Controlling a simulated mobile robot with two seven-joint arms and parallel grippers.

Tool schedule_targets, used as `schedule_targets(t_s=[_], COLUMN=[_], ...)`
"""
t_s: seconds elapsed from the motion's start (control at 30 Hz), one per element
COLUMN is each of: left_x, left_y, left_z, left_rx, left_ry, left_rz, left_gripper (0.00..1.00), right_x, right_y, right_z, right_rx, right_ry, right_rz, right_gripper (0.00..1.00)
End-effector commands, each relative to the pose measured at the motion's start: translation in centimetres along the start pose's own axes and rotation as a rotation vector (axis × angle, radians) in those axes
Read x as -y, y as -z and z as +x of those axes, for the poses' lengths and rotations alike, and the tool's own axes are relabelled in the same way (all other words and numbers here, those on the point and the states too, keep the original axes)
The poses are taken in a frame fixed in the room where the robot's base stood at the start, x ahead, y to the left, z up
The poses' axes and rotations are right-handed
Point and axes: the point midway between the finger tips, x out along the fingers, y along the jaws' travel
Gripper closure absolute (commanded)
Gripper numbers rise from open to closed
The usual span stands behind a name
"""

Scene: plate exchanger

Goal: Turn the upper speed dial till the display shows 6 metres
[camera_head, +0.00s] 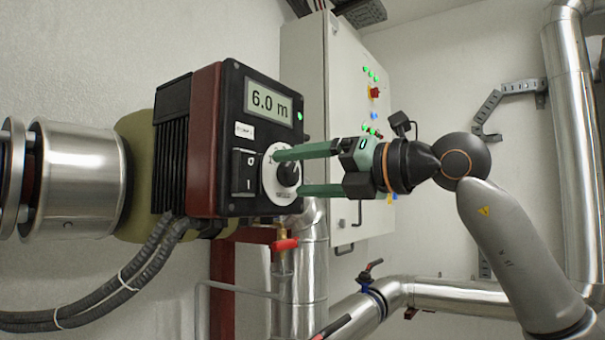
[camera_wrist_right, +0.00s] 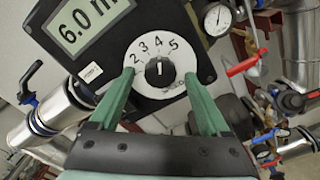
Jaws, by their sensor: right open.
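The display (camera_head: 269,104) on the black pump control box reads 6.0 m; the wrist view shows the same display (camera_wrist_right: 87,22), partly cut off. The speed dial is a black knob (camera_head: 288,173) on a round white scale; in the right wrist view the knob (camera_wrist_right: 160,72) has a white mark and the scale shows 2, 3, 4 and 5. My right gripper (camera_head: 286,173) is open, with its green fingers on either side of the knob, over the white scale. In the wrist view the fingers (camera_wrist_right: 163,88) stand apart from the knob. My left gripper is not in view.
A black rocker switch (camera_head: 247,173) marked 0 and I is left of the dial. A red-handled valve (camera_head: 285,245) sits below the box. A grey cabinet (camera_head: 312,90) stands behind, and steel pipes (camera_head: 440,296) run at lower right.

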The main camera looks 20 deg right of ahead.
Motion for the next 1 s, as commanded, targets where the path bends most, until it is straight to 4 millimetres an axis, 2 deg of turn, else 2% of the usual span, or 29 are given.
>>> schedule_targets(t_s=[0.17,0.27,0.43,0.7,0.83,1.0], left_x=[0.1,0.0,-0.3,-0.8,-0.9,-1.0], left_y=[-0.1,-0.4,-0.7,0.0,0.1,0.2], left_z=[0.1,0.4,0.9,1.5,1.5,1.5], left_rx=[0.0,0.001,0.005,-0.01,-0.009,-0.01], left_ry=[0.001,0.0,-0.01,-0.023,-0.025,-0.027], left_rz=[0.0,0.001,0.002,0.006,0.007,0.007], left_gripper=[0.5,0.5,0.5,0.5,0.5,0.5], right_x=[0.1,0.1,0.2,0.1,0.0,0.0], right_y=[0.0,0.1,0.1,0.0,0.0,0.0], right_z=[-0.4,-1.6,-5.2,-10.6,-11.9,-12.6], right_rx=[0.001,0.003,0.004,0.004,0.001,0.0], right_ry=[0.001,0.0,0.0,0.0,0.0,0.0], right_rz=[0.0,-0.001,-0.002,-0.001,-0.001,0.0], right_gripper=[0.19,0.19,0.19,0.19,0.19,0.19])
